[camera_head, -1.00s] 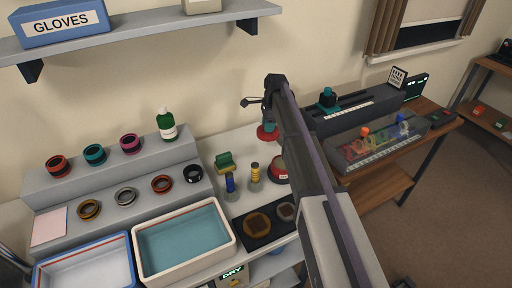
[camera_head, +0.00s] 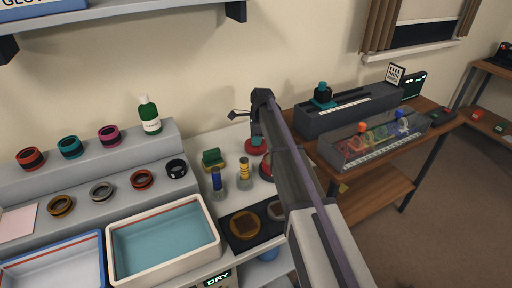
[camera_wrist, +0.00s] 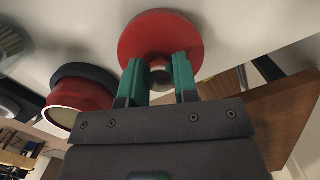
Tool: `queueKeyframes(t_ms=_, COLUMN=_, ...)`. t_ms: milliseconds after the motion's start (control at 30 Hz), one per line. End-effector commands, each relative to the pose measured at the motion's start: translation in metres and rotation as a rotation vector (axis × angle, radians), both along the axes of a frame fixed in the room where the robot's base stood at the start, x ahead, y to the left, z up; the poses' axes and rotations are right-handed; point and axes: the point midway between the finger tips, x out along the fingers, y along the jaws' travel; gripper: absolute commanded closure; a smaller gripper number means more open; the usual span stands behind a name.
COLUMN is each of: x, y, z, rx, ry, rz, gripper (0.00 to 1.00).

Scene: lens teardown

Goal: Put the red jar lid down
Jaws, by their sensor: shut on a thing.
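My gripper (camera_wrist: 160,72) has its teal fingers shut on the small knob at the middle of the red jar lid (camera_wrist: 186,30). In the head view the red lid (camera_head: 258,149) shows beneath my gripper (camera_head: 256,137), over the back right part of the white worktop. The lid is close to the worktop; whether it touches cannot be told. A red round container with a dark rim (camera_wrist: 62,117) is beside the lid, to the left in the wrist view. In the head view it (camera_head: 266,168) is partly hidden by my arm.
A green block (camera_head: 212,158), a blue-topped bottle (camera_head: 217,180) and a yellow one (camera_head: 244,175) stand left of the lid. A dark mat (camera_head: 236,245) with round parts and a cream tray (camera_head: 214,240) are nearer. A grey keyboard-like unit (camera_head: 310,122) stands right.

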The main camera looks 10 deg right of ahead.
Motion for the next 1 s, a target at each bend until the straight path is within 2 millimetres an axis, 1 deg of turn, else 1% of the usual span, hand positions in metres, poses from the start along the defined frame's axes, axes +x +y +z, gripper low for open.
queueKeyframes(t_ms=33, x=0.0, y=0.0, z=-0.012, rx=0.0, ry=0.0, rz=0.0, gripper=0.95)
queueKeyframes(t_ms=200, x=0.0, y=0.0, z=-0.006, rx=0.0, ry=0.0, rz=0.0, gripper=0.95)
queueKeyframes(t_ms=367, x=0.0, y=0.0, z=-0.011, rx=0.0, ry=0.0, rz=0.0, gripper=0.95)
queueKeyframes(t_ms=400, x=0.0, y=0.0, z=-0.011, rx=0.0, ry=0.0, rz=0.0, gripper=0.71)
queueKeyframes(t_ms=633, x=0.0, y=0.0, z=-0.01, rx=0.0, ry=0.0, rz=0.0, gripper=0.49)
queueKeyframes(t_ms=667, x=0.0, y=0.0, z=-0.01, rx=0.0, ry=0.0, rz=0.0, gripper=0.47)
queueKeyframes(t_ms=867, x=0.0, y=0.0, z=-0.01, rx=0.0, ry=0.0, rz=0.0, gripper=0.47)
queueKeyframes(t_ms=1000, x=0.0, y=0.0, z=0.0, rx=0.0, ry=0.0, rz=0.0, gripper=0.47)
